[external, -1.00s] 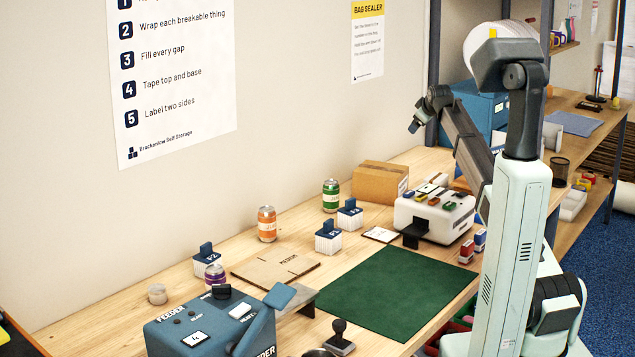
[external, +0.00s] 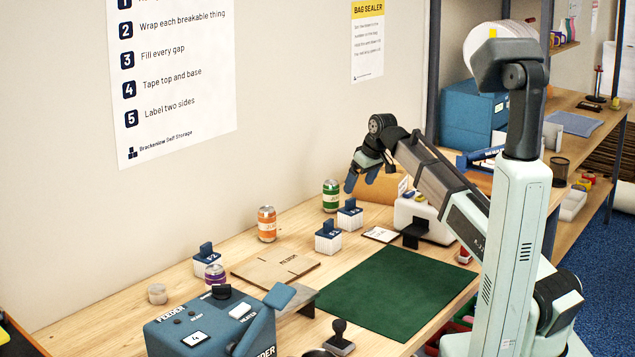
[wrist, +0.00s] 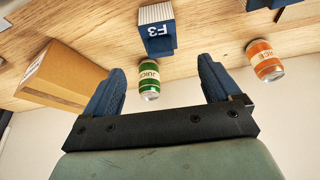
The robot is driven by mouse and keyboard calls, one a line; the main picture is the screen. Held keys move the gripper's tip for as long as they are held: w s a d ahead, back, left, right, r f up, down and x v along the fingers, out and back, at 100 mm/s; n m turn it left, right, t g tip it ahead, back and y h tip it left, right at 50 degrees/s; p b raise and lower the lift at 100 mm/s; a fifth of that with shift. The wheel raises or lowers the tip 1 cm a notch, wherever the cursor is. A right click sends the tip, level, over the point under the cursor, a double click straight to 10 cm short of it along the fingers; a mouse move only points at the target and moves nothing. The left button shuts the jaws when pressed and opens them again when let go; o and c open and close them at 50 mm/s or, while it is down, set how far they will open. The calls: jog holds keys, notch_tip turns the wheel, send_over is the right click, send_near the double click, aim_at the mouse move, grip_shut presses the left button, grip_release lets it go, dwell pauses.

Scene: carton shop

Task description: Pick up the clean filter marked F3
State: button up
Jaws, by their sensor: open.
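The filter marked F3 (wrist: 157,38) has a blue top with white lettering and a pale, ribbed body. In the external view, the matching filter (external: 350,219) stands upright on the bench beside the green can. My gripper (external: 362,180) is open and empty, above and behind this filter, near the carton. In the wrist view, the filter lies ahead of the open fingers (wrist: 160,70), roughly centred between them and apart from them. Another blue-topped filter (external: 328,241) stands close in front of it, and one marked 2 (external: 207,264) is farther left.
A green juice can (wrist: 149,78) stands near F3, just ahead of the fingers. An orange can (external: 267,224) is to its left, and a brown carton (wrist: 62,75) is behind. A white machine (external: 418,213) stands to the right. The green mat (external: 395,290) is clear.

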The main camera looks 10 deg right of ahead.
aim_at(349, 210)
jog(key=shift+x, duration=6)
jog(key=shift+s+d, duration=0.15)
jog(key=shift+c, duration=0.2)
jog(key=c, duration=1)
